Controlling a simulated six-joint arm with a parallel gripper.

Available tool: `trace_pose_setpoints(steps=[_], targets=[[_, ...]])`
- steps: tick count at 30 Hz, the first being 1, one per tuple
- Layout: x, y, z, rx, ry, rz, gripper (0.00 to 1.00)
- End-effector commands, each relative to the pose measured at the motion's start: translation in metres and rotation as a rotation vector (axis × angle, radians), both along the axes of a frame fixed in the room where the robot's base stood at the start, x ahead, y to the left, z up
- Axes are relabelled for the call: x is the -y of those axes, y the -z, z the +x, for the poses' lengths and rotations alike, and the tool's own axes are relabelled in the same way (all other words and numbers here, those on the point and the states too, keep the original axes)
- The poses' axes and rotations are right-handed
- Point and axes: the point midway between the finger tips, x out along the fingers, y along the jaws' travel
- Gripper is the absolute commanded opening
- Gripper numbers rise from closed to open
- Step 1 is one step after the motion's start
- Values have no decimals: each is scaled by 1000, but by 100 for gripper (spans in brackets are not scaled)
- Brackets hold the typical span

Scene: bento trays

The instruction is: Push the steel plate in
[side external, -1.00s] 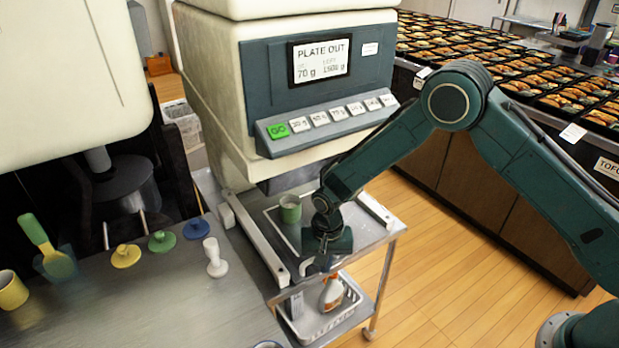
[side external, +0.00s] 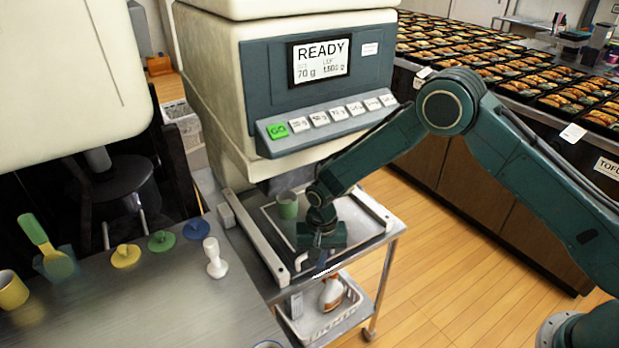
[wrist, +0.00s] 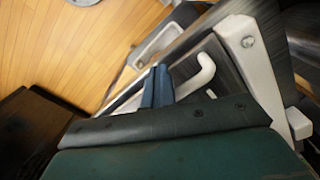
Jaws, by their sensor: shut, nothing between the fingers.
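The steel plate (side external: 350,214) lies flat between the two pale side rails under the machine. A green cup (side external: 288,206) stands on it near the back. A pale curved handle (side external: 301,262) is at the plate's front edge; it also shows in the wrist view (wrist: 203,74). My gripper (side external: 321,268) is low at the front edge, just right of the handle. In the wrist view its blue-grey fingers (wrist: 157,72) are together and empty, beside the handle. I cannot tell whether they touch the plate. The machine display (side external: 320,60) reads READY.
Left rail (side external: 257,240) and right rail (side external: 362,211) flank the plate. A steel counter (side external: 150,300) at left holds colored knobbed lids and a white tamper (side external: 214,258). A white basket (side external: 322,318) sits on the shelf below. Open wooden floor lies to the right.

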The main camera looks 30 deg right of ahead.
Motion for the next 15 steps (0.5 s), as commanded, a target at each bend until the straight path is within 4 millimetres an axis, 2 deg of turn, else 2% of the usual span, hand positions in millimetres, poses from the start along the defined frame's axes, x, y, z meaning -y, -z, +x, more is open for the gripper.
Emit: trace_pose_setpoints(steps=[1, 5, 15], targets=[[2, -1, 5, 16, 8, 0, 0], [2, -2, 2, 17, 9, -1, 0], [1, -1, -18, 10, 5, 0, 0]])
